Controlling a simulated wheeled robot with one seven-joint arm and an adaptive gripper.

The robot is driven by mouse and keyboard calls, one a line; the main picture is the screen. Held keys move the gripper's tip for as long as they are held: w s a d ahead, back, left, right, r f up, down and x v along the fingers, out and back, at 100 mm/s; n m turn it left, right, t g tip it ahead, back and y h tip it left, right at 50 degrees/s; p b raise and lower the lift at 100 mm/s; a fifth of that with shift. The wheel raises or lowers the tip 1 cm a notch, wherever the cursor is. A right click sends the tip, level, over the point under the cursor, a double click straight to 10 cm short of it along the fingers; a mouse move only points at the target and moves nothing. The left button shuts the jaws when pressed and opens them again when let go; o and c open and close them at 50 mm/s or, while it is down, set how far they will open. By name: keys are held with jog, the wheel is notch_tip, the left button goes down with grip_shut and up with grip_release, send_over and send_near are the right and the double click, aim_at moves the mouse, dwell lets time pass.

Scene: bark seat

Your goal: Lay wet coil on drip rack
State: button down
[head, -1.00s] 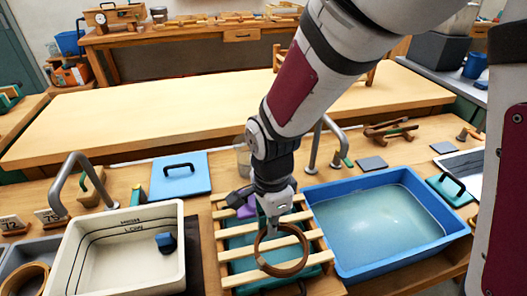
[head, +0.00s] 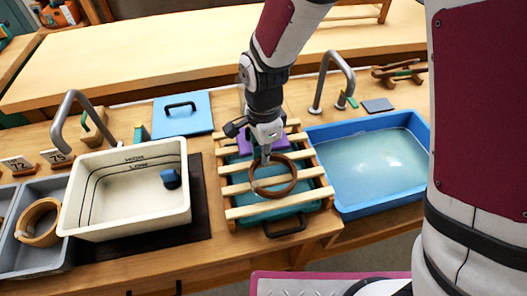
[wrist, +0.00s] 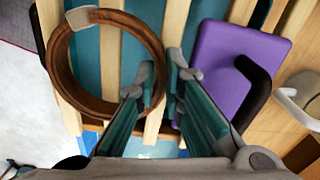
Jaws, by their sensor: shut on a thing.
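The dark brown wet coil (head: 256,188) is a ring over the middle slats of the drip rack (head: 243,211). It also shows in the wrist view (wrist: 58,78), seen nearly face-on above the pale slats (wrist: 109,50). My gripper (head: 265,158) is shut on the coil's rim at its far side in the head view. In the wrist view the fingertips (wrist: 162,80) are close together at the ring's right side. I cannot tell whether the ring touches the slats or hangs just above them.
A blue water tub (head: 345,208) stands right. A cream basin (head: 130,233) stands left, beside a grey tray (head: 40,268) holding a lighter ring (head: 38,240). A tap (head: 318,85) rises behind the blue tub.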

jog(key=c, duration=2)
grip_release()
jog(key=shift+f, duration=0.1)
jog(key=shift+o, duration=0.2)
notch_tip(320, 180, up, 12)
jog(key=p, duration=0.1)
